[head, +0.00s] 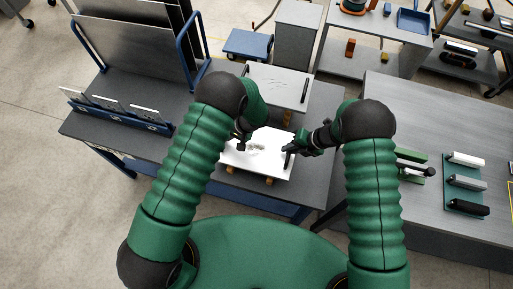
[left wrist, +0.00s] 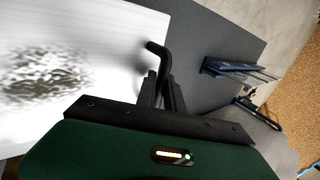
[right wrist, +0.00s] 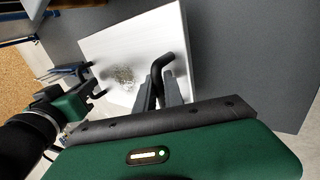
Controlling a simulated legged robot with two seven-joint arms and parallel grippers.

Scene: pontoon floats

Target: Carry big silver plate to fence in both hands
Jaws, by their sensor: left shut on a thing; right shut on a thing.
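The big silver plate (head: 236,160) is a bright flat sheet with a mottled patch and a black bar handle at each end. It lies level on or just above small wooden blocks on the dark table. My left gripper (head: 240,142) is shut on its left handle, which shows in the left wrist view (left wrist: 158,50). My right gripper (head: 290,148) is shut on its right handle, which shows in the right wrist view (right wrist: 164,65). I cannot tell whether the plate touches the blocks. I cannot tell which thing is the fence.
A second silver plate (head: 270,84) with black handles lies behind. A low blue rack (head: 120,116) with upright pieces stands at the table's left. Tall panels (head: 130,50) between blue rails stand at the back left. A grey bench (head: 430,130) with small parts is on the right.

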